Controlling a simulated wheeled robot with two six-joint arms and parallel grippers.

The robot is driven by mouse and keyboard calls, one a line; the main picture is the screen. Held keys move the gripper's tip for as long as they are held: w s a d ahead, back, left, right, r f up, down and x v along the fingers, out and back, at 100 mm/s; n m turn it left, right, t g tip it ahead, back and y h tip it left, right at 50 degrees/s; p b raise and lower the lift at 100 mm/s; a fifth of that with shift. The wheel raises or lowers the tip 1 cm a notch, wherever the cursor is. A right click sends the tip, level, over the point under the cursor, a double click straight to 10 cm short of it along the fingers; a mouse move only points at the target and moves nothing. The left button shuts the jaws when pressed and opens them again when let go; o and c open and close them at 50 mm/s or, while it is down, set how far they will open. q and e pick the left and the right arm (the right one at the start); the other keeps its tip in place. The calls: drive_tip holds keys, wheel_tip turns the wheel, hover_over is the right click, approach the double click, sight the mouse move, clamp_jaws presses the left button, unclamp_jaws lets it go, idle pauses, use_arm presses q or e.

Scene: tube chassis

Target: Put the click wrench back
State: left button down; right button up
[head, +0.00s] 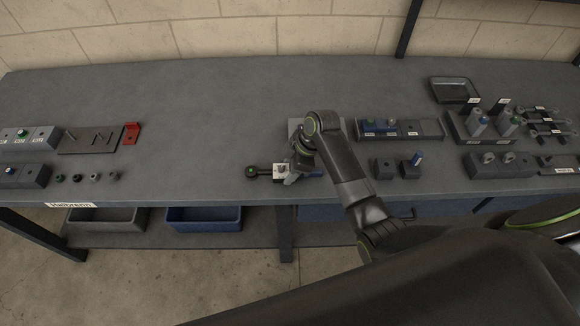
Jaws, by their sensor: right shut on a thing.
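My right gripper (285,173) is at the front middle of the grey workbench (200,110), its arm reaching in from the lower right. It is shut on what looks like the click wrench (262,172), a dark bar lying crosswise with a round knob at its left end. A blue part shows on the right side of the gripper. The gripper hides the middle of the wrench, and I cannot tell whether it touches the bench. My left gripper is not in view.
Dark tool holders (545,128) and a black tray (453,90) are at the right. Block fixtures (400,130) stand right of my arm. The back middle is clear.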

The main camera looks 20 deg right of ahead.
drive_tip(key=o, duration=1.5)
drive_tip(key=b+v, duration=0.2)
drive_tip(key=v, duration=1)
drive_tip(key=shift+s, duration=0.1)
